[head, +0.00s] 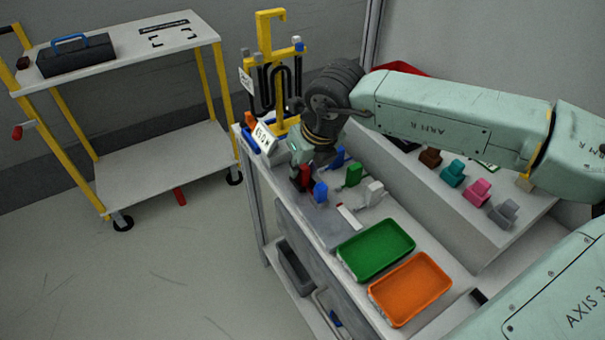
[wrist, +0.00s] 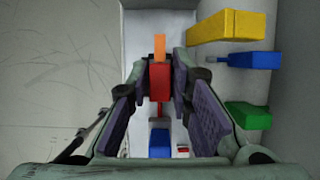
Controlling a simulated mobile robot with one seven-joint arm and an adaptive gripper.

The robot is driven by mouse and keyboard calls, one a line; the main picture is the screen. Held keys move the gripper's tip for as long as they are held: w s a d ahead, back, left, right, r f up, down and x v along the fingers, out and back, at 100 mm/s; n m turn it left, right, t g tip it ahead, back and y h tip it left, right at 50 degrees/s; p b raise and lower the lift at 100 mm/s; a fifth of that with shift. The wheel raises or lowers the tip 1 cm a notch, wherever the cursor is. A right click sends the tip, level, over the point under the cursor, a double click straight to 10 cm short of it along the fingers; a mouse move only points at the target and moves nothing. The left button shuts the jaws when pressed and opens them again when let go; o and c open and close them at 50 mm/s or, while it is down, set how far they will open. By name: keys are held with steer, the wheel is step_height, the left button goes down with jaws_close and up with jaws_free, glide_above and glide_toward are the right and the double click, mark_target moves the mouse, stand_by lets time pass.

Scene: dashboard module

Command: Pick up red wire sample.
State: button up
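In the wrist view the red wire sample (wrist: 160,79) lies between the two purple-padded fingers of my gripper (wrist: 160,72). The fingers are apart, with a narrow gap visible on each side of the red block. A thin red part runs from it toward the bottom of the wrist view. Its contact with the bench is hidden.
A blue sample (head: 320,191) stands close to the red one. Green (head: 350,175) and white (head: 374,192) samples stand to the right. A green tray (head: 346,268) and an orange tray (head: 374,290) lie nearer. An angled label stand (head: 265,138) and yellow frame (head: 265,35) are behind left.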

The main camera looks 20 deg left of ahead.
jaws_close()
steer(key=shift+r, duration=0.15)
